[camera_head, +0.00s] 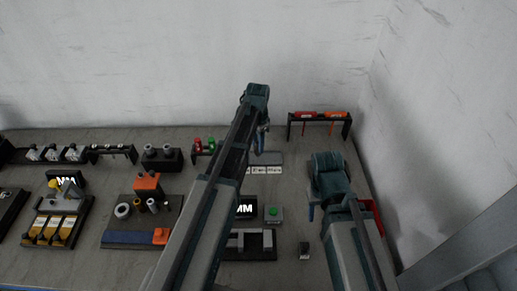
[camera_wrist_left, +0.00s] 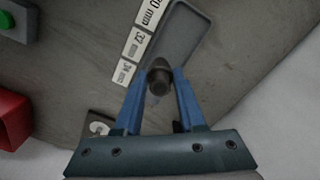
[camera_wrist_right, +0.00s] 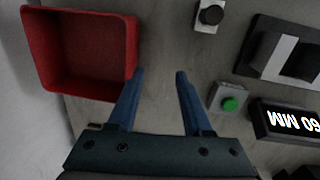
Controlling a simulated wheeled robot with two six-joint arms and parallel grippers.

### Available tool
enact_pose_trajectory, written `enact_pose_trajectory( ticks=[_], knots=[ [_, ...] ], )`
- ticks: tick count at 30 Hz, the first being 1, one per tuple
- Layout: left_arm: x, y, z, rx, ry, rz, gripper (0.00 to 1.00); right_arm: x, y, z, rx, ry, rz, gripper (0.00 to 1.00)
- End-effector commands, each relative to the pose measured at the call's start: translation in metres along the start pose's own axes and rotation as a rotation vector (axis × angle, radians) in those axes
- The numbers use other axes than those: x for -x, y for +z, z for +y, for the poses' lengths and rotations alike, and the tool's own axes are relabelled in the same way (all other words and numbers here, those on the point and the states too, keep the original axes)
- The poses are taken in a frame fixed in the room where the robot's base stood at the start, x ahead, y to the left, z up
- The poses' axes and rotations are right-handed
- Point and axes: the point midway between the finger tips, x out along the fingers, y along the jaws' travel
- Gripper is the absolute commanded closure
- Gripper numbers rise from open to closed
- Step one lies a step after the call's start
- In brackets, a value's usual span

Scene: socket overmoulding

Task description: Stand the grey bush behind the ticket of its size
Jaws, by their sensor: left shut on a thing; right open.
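My left gripper (camera_head: 262,143) is shut on the grey bush, a short dark-grey round piece. The bush (camera_wrist_left: 159,74) shows between the fingertips in the left wrist view. It is over or close to the near end of a shallow grey tray (camera_wrist_left: 199,28) behind a row of white tickets; I cannot tell whether it touches. The tickets (camera_head: 265,170) read "32 mm" (camera_wrist_left: 134,44), "34 mm" (camera_wrist_left: 124,72) and one ending in "0 mm" (camera_wrist_left: 150,13). In the head view the left arm hides part of the row. My right gripper (camera_wrist_right: 160,75) is open and empty above bare table.
A red bin (camera_wrist_right: 85,12) stands beside the right gripper. A green button (camera_wrist_right: 229,104) and a display reading "60 MM" (camera_wrist_right: 290,122) are on its other side. A black rack with red and orange pieces (camera_head: 319,115) stands at the back right. Several fixtures fill the table's left.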

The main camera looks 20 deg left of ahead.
Motion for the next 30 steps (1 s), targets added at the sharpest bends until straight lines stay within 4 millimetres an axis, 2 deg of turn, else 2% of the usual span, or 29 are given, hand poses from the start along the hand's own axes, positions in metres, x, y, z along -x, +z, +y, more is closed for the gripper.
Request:
enact_pose_trajectory(
  ticks=[5, 9, 13, 26, 27, 30],
  knots=[
    [-0.002, -0.011, -0.011, 0.000, 0.000, 0.000, 1.00, -0.002, 0.000, 0.000, 0.000, 0.000, 0.000, 0.50],
    [-0.025, -0.009, -0.009, 0.000, 0.000, 0.000, 1.00, -0.025, -0.002, -0.002, 0.000, 0.000, 0.000, 0.50],
    [-0.038, -0.009, -0.008, 0.000, 0.000, 0.000, 1.00, -0.038, -0.002, -0.004, 0.000, 0.000, 0.000, 0.50],
    [-0.041, -0.009, -0.008, 0.000, 0.000, 0.000, 1.00, -0.041, -0.002, -0.004, 0.000, 0.000, 0.000, 0.50],
    [-0.039, -0.009, -0.008, 0.000, 0.000, 0.000, 0.55, -0.039, -0.002, -0.004, 0.000, 0.000, 0.000, 0.50],
    [-0.039, -0.009, -0.008, 0.000, 0.000, 0.000, 0.37, -0.039, -0.002, -0.004, 0.000, 0.000, 0.000, 0.50]
  ],
)
